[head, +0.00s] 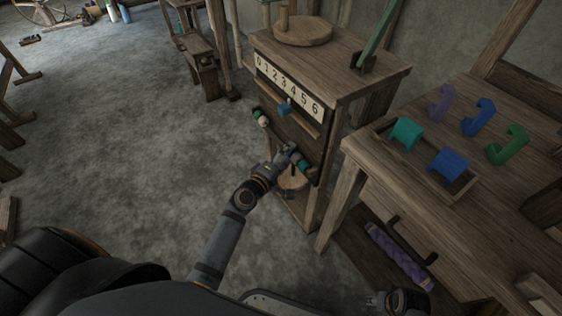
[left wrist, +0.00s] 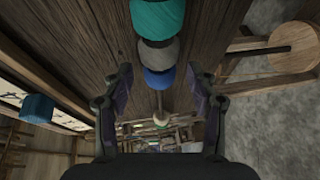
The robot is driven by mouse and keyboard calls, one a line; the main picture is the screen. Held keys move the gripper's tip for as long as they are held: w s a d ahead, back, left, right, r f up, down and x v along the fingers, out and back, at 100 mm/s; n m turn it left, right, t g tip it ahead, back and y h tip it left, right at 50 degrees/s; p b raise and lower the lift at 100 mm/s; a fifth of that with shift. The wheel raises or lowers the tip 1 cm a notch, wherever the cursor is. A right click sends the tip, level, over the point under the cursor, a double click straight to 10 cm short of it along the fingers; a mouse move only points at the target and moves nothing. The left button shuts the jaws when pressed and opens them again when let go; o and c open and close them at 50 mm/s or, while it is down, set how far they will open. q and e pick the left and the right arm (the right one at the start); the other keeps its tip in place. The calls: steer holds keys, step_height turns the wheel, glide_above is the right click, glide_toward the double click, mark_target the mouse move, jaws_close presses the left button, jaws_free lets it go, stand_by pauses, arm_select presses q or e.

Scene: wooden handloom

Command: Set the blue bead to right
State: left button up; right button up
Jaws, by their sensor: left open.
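The blue bead (left wrist: 158,79) is on a rod along the front of a wooden cabinet (head: 340,75). In the left wrist view it sits beside a grey bead (left wrist: 158,53), with a teal bead (left wrist: 157,18) beyond that. My left gripper (head: 288,154) is at the right-hand part of the rod. In its wrist view the open fingers (left wrist: 159,92) stand on either side of the rod line near the blue bead, with visible gaps. In the head view my gripper largely hides the blue bead. A dark part at the bottom (head: 388,301) appears to be my right gripper; its fingers are unclear.
A pale bead (head: 264,122) and a green one (head: 256,113) are at the rod's left. Above are a blue slider block (head: 284,108) and a number strip (head: 289,88). A workbench (head: 470,215) with coloured hooks stands to the right.

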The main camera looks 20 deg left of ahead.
arm_select(q)
steer(key=v, duration=1.1)
steer(key=shift+s, duration=0.2)
arm_select(e)
steer(key=shift+a, duration=0.1)
